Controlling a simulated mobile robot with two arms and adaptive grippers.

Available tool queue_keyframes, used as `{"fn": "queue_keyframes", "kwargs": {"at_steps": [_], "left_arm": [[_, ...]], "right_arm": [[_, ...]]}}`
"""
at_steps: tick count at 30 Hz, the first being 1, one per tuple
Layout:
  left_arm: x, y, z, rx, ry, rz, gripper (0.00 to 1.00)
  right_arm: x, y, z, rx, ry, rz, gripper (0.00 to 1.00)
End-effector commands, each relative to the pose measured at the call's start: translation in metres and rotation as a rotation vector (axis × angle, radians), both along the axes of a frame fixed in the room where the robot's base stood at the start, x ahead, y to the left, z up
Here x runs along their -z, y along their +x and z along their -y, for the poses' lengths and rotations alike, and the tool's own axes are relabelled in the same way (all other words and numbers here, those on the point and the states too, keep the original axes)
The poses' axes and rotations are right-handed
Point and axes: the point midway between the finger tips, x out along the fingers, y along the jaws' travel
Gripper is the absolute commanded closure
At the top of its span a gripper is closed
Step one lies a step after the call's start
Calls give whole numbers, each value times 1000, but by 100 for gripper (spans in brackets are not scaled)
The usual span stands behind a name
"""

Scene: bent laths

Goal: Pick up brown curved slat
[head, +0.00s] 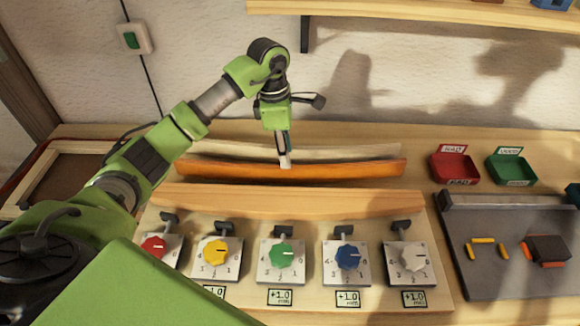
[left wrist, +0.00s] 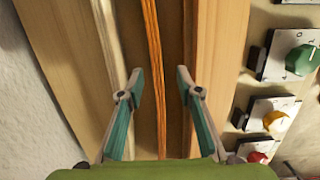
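The brown curved slat (head: 345,171) is orange-brown and stands on its long edge on the bench. It also shows in the left wrist view (left wrist: 152,45) as a thin bowed strip. A pale curved slat (head: 340,153) stands behind it, and shows left of it in the left wrist view (left wrist: 105,35). My left gripper (head: 286,160) points down at the middle of the brown slat. In the left wrist view its fingers (left wrist: 160,78) are spread, with the brown slat running between them and a gap on either side. My right gripper is in no view.
A wooden rail (head: 300,203) and a row of dial units (head: 281,262) lie in front of the slats. Red (head: 455,168) and green (head: 511,170) bins and a grey plate (head: 500,280) with small pieces are at right. A shelf (head: 420,13) hangs above.

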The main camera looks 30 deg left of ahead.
Motion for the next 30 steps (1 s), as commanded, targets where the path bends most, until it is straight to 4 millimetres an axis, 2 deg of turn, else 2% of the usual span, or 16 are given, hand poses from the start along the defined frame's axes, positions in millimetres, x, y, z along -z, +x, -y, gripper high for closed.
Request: {"fn": "queue_keyframes", "kwargs": {"at_steps": [3,8,12,15,19,28,29,30], "left_arm": [[18,1,3,-1,-1,-3,67],[30,2,3,0,0,0,67],[42,3,6,0,-2,-5,67],[57,6,7,0,-4,-5,67],[75,8,8,0,-1,-3,67],[82,9,8,0,0,1,67],[82,9,8,0,0,1,73],[82,9,8,0,0,1,83]], "right_arm": [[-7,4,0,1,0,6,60],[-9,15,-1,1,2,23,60],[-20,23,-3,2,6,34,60],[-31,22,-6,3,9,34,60],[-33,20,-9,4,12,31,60],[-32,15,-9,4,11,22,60],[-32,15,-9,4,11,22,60],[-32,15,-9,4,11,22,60]]}}
